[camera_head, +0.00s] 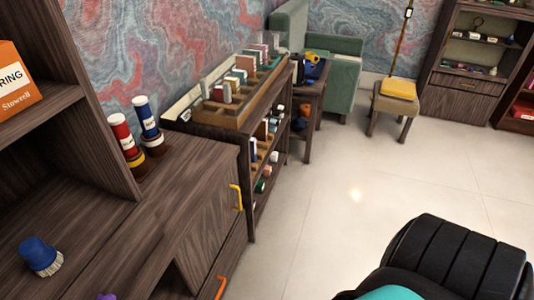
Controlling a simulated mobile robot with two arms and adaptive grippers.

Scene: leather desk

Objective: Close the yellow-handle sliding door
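The yellow handle (236,197) is on the front of the dark wooden cabinet at the lower left, near its right end. It is mounted upright on a wooden door panel (208,225). A dark opening (180,282) shows in the cabinet front to the left of and below this panel. An orange handle (221,287) is lower down on the same cabinet, at the bottom edge of the picture. Neither of my grippers is in view.
A black ribbed object with a teal part (445,258) fills the lower right. The pale floor (330,215) between is clear.

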